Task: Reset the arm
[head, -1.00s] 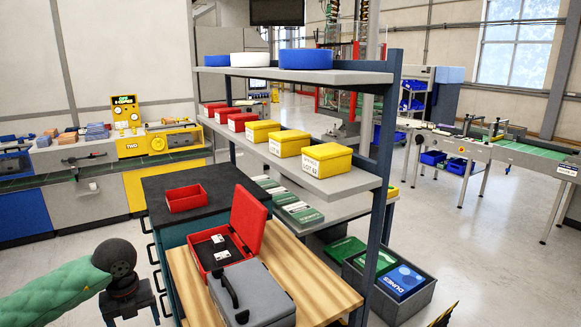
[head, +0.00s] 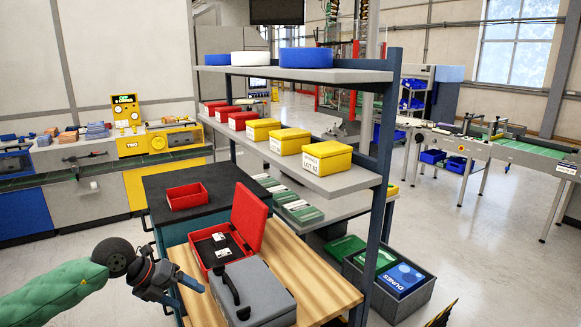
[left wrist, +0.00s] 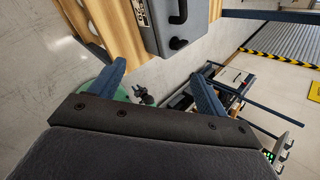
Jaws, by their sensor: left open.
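My left gripper (head: 184,292) is in the lower left of the head view, beside the near left edge of the wooden bench top (head: 320,292). It is open and empty. In the left wrist view its two blue fingers (left wrist: 160,86) stand wide apart with nothing between them. A grey case (head: 262,288) with a dark handle lies on the bench, to the right of the gripper and apart from it. The case also shows at the top of the left wrist view (left wrist: 200,30). My right gripper is not in either view.
An open red case (head: 250,218) stands behind the grey case. A red tray (head: 187,196) sits on the dark cabinet top. The shelf rack (head: 350,182) with yellow boxes rises on the right. A grey crate (head: 398,306) stands on the floor. Open floor lies left of the bench.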

